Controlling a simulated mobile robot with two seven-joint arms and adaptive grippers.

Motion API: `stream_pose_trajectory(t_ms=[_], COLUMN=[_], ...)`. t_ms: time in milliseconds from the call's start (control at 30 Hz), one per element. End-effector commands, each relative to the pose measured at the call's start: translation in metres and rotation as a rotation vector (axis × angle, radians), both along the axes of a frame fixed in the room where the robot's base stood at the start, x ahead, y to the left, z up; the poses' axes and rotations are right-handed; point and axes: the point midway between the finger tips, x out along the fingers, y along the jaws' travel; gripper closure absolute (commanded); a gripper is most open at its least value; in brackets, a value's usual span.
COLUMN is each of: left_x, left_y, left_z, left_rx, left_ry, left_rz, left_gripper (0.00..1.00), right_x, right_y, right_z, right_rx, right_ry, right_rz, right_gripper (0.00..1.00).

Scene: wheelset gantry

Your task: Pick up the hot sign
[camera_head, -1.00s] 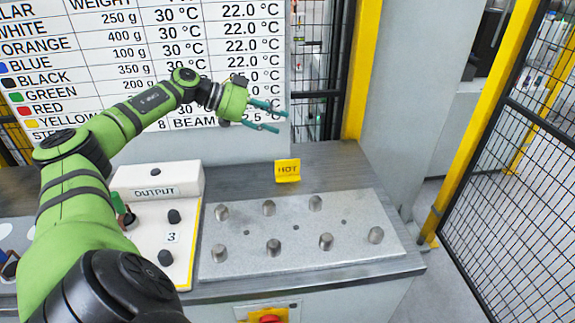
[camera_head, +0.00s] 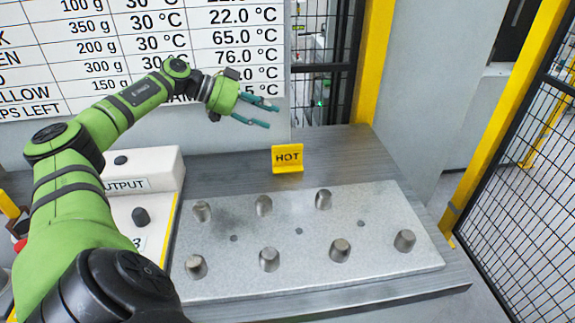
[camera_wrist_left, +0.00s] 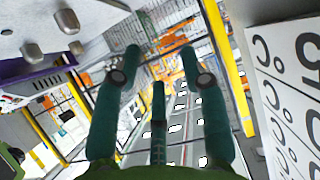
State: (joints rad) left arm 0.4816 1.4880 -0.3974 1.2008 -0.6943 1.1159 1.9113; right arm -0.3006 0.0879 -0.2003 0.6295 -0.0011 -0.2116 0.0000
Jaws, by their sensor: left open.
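The hot sign (camera_head: 287,158) is a small yellow plate with the dark word HOT. It stands upright on the grey counter, just behind the metal plate, in the head view. My left gripper (camera_head: 262,113) is open and empty, with teal fingers. It is in the air above and a little to the left of the sign, apart from it. In the left wrist view the open fingers (camera_wrist_left: 160,75) show with nothing between them. I cannot make out the sign in the wrist view. My right gripper is not in view.
A metal plate (camera_head: 300,270) with several short pegs lies in front of the sign. A white OUTPUT box (camera_head: 150,165) stands at the left. A wall chart (camera_head: 150,50) is behind my arm. A yellow post (camera_head: 375,60) and mesh fence (camera_head: 535,180) stand to the right.

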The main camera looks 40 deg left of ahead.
Motion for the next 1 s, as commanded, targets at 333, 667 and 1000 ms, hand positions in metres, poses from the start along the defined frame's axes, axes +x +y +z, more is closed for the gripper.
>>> stream_pose_trajectory(t_ms=[333,667,1000], left_x=[0.0,0.02,0.047], left_y=[0.0,-0.016,-0.036], left_z=[-0.077,-0.092,-0.116], left_rx=[0.0,-0.003,-0.001], left_ry=[0.0,-0.001,0.0], left_rz=[0.001,-0.001,0.0], left_gripper=[0.57,0.57,0.57], right_x=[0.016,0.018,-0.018], right_y=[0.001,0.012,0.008], right_z=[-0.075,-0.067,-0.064], right_rx=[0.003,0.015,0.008], right_ry=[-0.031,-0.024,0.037], right_rz=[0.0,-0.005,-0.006], right_gripper=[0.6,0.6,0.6])
